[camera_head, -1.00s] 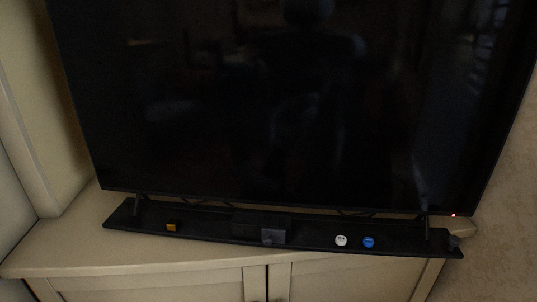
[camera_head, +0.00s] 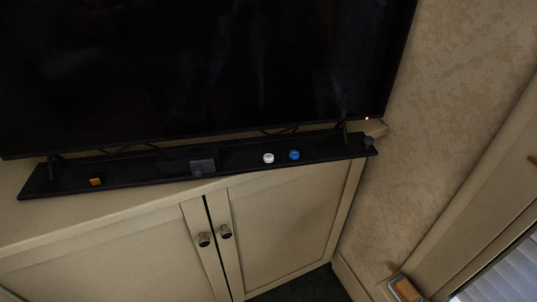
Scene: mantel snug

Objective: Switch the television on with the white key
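The television (camera_head: 200,65) stands on a cream cabinet. Its screen is dark, and a small red light (camera_head: 367,118) glows at its lower right corner. A long black bar (camera_head: 130,174) lies in front of it along the cabinet top. The white key (camera_head: 268,158), small and round, is on the bar right of the middle. A blue round key (camera_head: 294,155) is just right of it. A yellow-orange block (camera_head: 96,182) is near the bar's left end, and a dark grey block (camera_head: 202,167) is near its middle. My gripper is not in view.
The cream cabinet (camera_head: 285,215) has two doors with round dark knobs (camera_head: 204,240). A beige wall (camera_head: 450,100) rises on the right. A small tray-like thing with an orange-tan top (camera_head: 406,289) is at the lower right, by a bright panel (camera_head: 505,275).

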